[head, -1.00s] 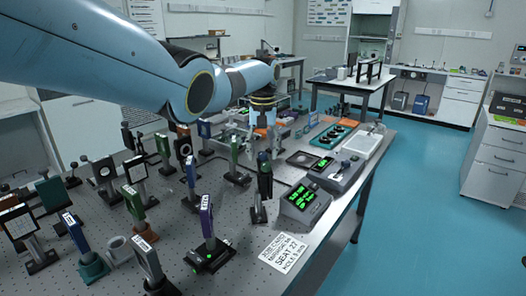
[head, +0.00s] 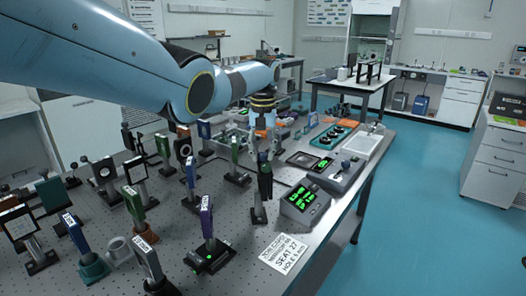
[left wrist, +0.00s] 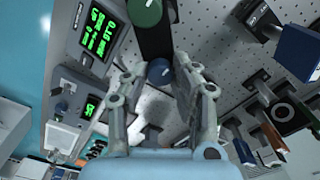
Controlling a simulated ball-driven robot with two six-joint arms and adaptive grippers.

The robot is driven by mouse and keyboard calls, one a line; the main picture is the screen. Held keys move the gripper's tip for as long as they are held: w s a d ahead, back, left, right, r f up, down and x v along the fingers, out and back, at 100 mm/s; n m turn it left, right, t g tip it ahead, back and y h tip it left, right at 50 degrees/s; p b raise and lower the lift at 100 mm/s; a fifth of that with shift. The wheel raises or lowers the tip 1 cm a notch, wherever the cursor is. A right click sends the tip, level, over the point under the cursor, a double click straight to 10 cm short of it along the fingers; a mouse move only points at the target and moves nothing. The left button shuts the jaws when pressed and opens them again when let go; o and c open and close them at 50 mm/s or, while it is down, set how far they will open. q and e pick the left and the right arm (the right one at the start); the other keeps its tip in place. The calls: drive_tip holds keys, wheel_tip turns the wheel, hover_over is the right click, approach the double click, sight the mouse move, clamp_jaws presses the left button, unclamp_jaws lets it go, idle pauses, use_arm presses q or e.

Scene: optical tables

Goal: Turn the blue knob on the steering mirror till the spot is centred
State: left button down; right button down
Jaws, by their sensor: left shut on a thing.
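The steering mirror (head: 264,188) is a dark upright mount on a post near the table's front right edge. Its blue knob (left wrist: 159,72) shows between my fingertips in the left wrist view. A green knob (left wrist: 144,11) sits on the same black mount, just beyond it. My left gripper (left wrist: 161,75) is shut on the blue knob, one finger on each side. In the head view my left gripper (head: 263,147) reaches the mirror from behind and the knob is hidden. My right gripper is not in view. The spot cannot be made out.
A readout box (head: 303,203) with green digits stands right of the mirror, with another grey unit (head: 340,174) behind it. A printed seat card (head: 283,254) lies in front. Several post-mounted optics, including a purple-edged one (head: 207,222), crowd the table left of the mirror.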

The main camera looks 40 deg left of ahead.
sight(263, 153)
use_arm(q)
drive_tip(key=m+p, duration=0.1)
drive_tip(key=m, duration=0.9)
drive_tip(key=shift+m, duration=0.3)
idle(0.4)
drive_tip(key=c, duration=1.1)
unclamp_jaws()
drive_tip(key=shift+r, duration=0.1)
wheel_tip(263, 153, up, 12)
drive_tip(key=shift+f, duration=0.1)
